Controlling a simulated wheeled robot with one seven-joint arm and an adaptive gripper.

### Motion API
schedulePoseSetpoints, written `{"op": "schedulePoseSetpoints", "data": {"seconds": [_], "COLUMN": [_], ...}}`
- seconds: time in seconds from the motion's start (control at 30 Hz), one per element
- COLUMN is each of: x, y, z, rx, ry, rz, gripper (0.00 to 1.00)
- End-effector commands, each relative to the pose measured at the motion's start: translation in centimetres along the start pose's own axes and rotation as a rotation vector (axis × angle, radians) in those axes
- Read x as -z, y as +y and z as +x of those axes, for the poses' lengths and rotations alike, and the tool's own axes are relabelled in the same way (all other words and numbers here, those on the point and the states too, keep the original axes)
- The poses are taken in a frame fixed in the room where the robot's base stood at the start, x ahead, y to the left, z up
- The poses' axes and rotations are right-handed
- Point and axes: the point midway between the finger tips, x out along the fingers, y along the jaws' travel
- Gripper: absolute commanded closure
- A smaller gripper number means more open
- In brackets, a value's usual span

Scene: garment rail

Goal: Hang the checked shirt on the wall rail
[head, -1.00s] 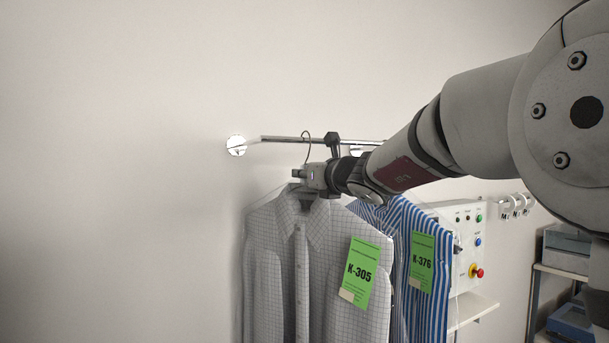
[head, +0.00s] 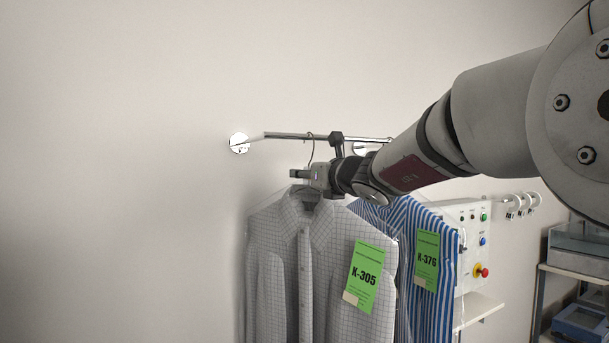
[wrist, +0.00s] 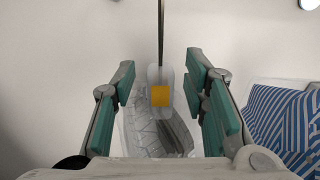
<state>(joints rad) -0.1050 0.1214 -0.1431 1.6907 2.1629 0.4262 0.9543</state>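The checked shirt (head: 275,262), white with a fine grid and a green K-305 tag (head: 364,278), hangs upright on a hanger under clear film. Its hook (head: 311,150) reaches up to the wall rail (head: 290,136) and appears to be over it. My gripper (head: 304,180) is at the hanger's neck, just below the rail. In the wrist view my gripper (wrist: 161,98) is open: its green pads stand apart on both sides of the hanger neck with its orange patch (wrist: 160,96), with gaps visible. The hook's tip is hard to make out.
A blue-striped shirt (head: 436,303) with tag K-376 hangs close on the right and also shows in the wrist view (wrist: 285,125). A control box (head: 474,240) and a shelf unit (head: 570,262) stand farther right. The wall at left is bare.

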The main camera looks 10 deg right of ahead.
Motion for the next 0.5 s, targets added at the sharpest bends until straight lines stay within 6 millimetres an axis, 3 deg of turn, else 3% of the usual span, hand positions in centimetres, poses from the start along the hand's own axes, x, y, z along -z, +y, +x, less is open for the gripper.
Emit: {"op": "schedulePoseSetpoints", "data": {"seconds": [0.27, 0.5], "x": [0.0, -0.1], "y": [-0.1, -0.1], "z": [-0.9, -5.3], "rx": [0.002, 0.002], "ry": [0.001, -0.001], "rz": [0.0, 0.001], "gripper": [0.6, 0.6]}}
